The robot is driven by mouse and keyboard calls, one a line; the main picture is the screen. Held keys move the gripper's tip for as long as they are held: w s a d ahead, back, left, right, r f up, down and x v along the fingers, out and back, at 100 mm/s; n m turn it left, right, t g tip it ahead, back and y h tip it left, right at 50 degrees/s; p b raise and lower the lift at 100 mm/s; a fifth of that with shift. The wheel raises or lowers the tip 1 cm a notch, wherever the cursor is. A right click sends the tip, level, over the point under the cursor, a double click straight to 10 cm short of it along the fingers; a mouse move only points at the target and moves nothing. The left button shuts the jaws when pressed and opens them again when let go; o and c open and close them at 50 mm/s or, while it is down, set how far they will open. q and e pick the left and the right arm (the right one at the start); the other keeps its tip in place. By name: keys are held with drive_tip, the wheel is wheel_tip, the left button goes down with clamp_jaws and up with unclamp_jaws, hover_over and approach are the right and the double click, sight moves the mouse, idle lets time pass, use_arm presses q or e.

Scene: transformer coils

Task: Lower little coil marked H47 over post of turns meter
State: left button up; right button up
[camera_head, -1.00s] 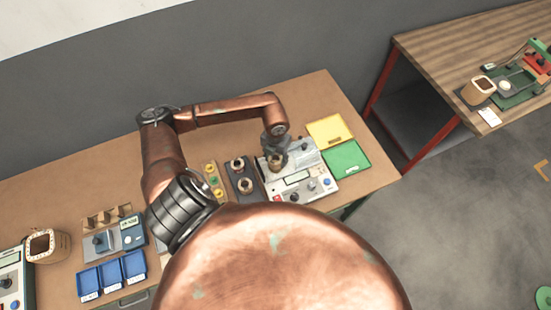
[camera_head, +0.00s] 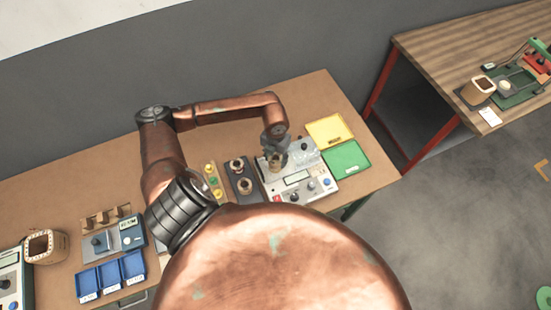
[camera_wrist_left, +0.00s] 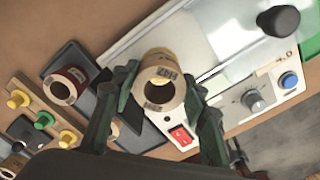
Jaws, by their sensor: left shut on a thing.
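My left gripper (camera_head: 276,154) is over the left part of the turns meter (camera_head: 322,188), a pale instrument with a display, knobs and a red switch. It is shut on a little coil (camera_wrist_left: 151,101), a tan ring with printed labels; the print is too small to read surely. In the left wrist view the coil sits between the two dark fingers, its hole facing the camera. The meter (camera_wrist_left: 228,112) lies beneath it. The post is not clearly visible, so I cannot tell whether the coil is around it. My right gripper is not in view.
Left of the meter, a dark tray (camera_head: 254,197) carries two other coils (camera_head: 237,164). A strip with yellow and green knobs (camera_head: 210,168) stands beside it. Yellow (camera_head: 329,130) and green (camera_head: 346,159) trays lie to the right. Blue bins (camera_head: 110,273) are at the front left.

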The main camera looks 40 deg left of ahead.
use_arm(q)
drive_tip(key=shift+f, duration=0.2)
drive_tip(key=shift+f+b, duration=1.2)
drive_tip(key=shift+f, duration=0.05)
drive_tip(key=o, duration=1.3)
drive_tip(key=shift+o, duration=0.5)
drive_tip(key=o, duration=0.3)
drive_tip(key=shift+r+p, duration=2.35)
drive_tip(key=shift+r, duration=1.45)
